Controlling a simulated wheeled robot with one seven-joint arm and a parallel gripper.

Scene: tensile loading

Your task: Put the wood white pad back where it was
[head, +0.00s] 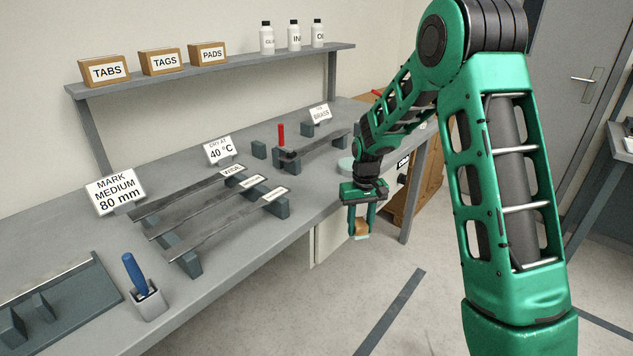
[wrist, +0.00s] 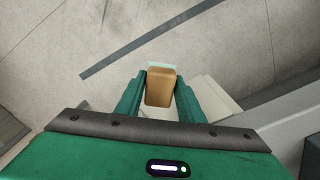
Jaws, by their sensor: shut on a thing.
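My green gripper (head: 361,225) hangs just off the front edge of the bench, over the floor. It is shut on a small wood-coloured block with a pale layer at its far end, the wood white pad (head: 361,229). In the wrist view the pad (wrist: 160,88) sits between the two green fingers (wrist: 160,95), with the pale layer showing beyond the wood. A box labelled PADS (head: 208,54) stands on the shelf above the bench.
Boxes labelled TABS (head: 105,70) and TAGS (head: 161,62) and several white bottles share the shelf (head: 230,62). On the bench (head: 90,225) are racks of long grey strips (head: 200,235), signs, a red-handled tool (head: 281,135) and a blue-handled tool (head: 133,273) in a holder. The floor below my gripper is clear.

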